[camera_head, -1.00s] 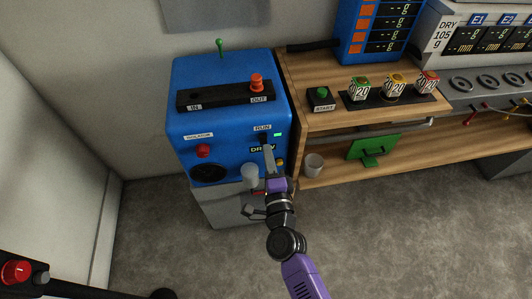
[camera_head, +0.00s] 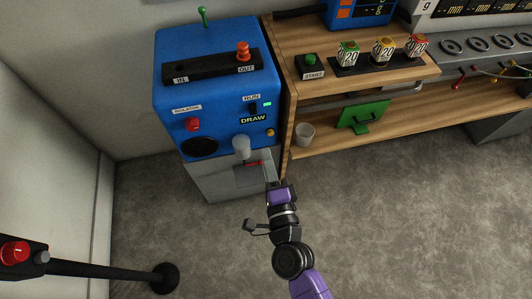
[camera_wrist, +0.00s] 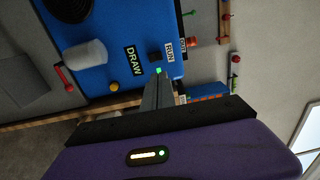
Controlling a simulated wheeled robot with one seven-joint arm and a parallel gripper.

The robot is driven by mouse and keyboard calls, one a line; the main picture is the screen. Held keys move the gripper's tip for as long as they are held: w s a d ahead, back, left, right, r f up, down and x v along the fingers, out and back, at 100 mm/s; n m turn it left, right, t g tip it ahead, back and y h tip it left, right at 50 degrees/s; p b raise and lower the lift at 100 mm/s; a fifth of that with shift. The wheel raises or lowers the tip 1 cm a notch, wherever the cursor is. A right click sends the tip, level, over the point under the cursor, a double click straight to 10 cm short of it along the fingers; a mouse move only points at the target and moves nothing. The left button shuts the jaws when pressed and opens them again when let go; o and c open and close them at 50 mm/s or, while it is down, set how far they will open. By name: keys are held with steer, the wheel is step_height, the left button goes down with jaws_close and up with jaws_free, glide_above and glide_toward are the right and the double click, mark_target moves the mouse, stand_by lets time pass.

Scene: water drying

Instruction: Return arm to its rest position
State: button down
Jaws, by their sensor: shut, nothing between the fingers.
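My purple and black arm reaches up from the bottom of the head view. My gripper (camera_head: 272,172) is shut and empty, in front of the lower part of the blue machine (camera_head: 205,90) and apart from it. In the wrist view my gripper's fingers (camera_wrist: 158,92) are together and point toward the machine's RUN switch (camera_wrist: 154,57), with a lit green lamp (camera_wrist: 158,71) just beyond the tips. The DRAW label (camera_head: 253,119) is on the machine's front face, above my gripper in the head view.
A wooden bench (camera_head: 310,88) stands right of the machine, with a green START button (camera_head: 310,60). A grey cup (camera_head: 305,134) and a green scoop-like thing (camera_head: 362,116) are on its lower shelf. A black post base (camera_head: 164,278) stands at lower left. Open floor (camera_head: 400,220) lies right.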

stand_by(0.5)
steer(key=s+d+r+n+g+h+p, duration=0.1)
steer(key=s+d+r+n, duration=0.3)
steer(key=s+d, duration=0.3)
steer(key=s+d+r+n+g+h+p, duration=0.1)
steer(key=s+d+r+n, duration=0.4)
steer(key=s, duration=0.8)
steer(key=s+d+r+n+h, duration=0.3)
steer(key=s+d+r+n, duration=0.1)
steer(key=s+d, duration=0.5)
steer(key=shift+s+d+r+n+g+p, duration=0.15)
steer(key=shift+s+d+n+g+p, duration=0.2)
steer(key=shift+s+n, duration=0.6)
steer(key=shift+a, duration=0.1)
